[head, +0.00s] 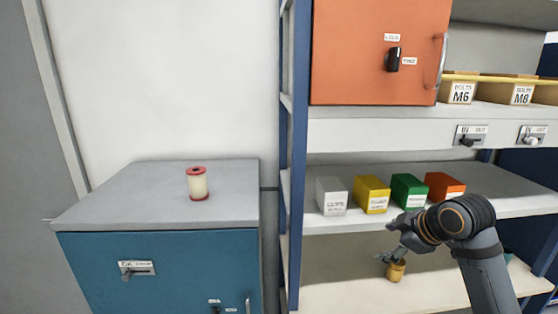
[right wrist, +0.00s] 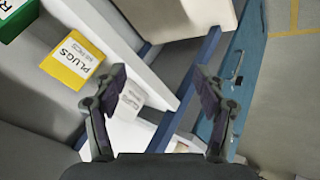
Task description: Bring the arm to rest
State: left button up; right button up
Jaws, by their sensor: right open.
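My right arm comes in from the lower right in the head view. Its gripper (head: 393,254) is in front of the shelf unit, below the row of small bins and just above a small yellow cup (head: 396,271). In the right wrist view the two fingers of the gripper (right wrist: 161,82) stand wide apart with nothing held between them. My left gripper is in neither view.
White (head: 331,197), yellow (head: 371,195), green (head: 408,191) and orange (head: 445,186) bins stand on the middle shelf. An orange cabinet (head: 350,50) is above. A red-and-cream spool (head: 197,184) stands on the blue cabinet (head: 190,268) at left.

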jog(key=s+a+f+m+g+h, duration=0.1)
jog(key=s+a+f+m, duration=0.15)
jog(key=s+f, duration=0.5)
jog(key=s+a+f+m+g, duration=0.1)
jog(key=s+f+m, duration=0.25)
jog(key=f, duration=0.75)
jog(key=s+f+m+g+h, duration=0.1)
jog(key=s+f+m, duration=0.25)
jog(key=s, duration=0.45)
jog(key=s+f+m+g+h, duration=0.1)
jog(key=s+f+m+g, duration=0.1)
jog(key=s+f, duration=0.5)
jog(key=s+d+f+b, duration=0.2)
jog(key=f, duration=1.3)
jog(key=s+d+f+b, duration=0.1)
jog(key=d+f+b, duration=0.15)
jog(key=f, duration=1.15)
pick_arm(q)
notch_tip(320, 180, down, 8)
jog(key=b, duration=0.4)
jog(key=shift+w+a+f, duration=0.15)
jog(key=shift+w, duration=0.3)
pick_arm(e)
jog(key=s+f+g, duration=0.1)
jog(key=s+f, duration=1.8)
jog(key=f, duration=0.1)
jog(key=shift+g, duration=0.4)
jog(key=shift+d+f+m, duration=0.1)
jog(key=shift+m, duration=0.15)
